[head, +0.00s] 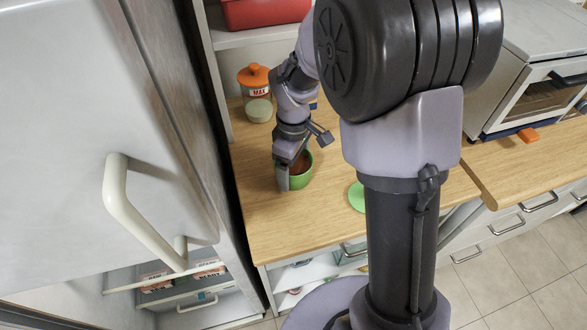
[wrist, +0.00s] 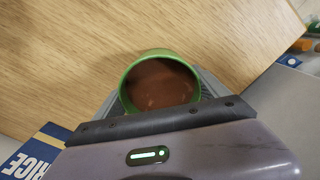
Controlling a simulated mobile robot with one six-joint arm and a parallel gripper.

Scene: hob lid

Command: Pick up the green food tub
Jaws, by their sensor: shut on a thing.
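The green food tub (head: 301,181) is at the left part of the wooden counter, open at the top, with reddish-brown food inside. In the wrist view the tub (wrist: 127,93) sits between my fingers, its round rim facing the camera. My gripper (head: 291,174) is shut on the tub, with a finger on either side of it. In the wrist view my gripper (wrist: 162,98) hides the tub's lower part. Whether the tub's base touches the counter is not clear. A flat green disc (head: 357,197), like a lid, lies to the right, partly behind my column.
A jar with an orange lid (head: 254,78) stands behind on the wooden counter (head: 255,215). A blue RICE box (wrist: 40,150) shows in the wrist view. The fridge door (head: 90,130) with its pale handle is close on the left. A toaster oven (head: 540,85) stands at the right.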

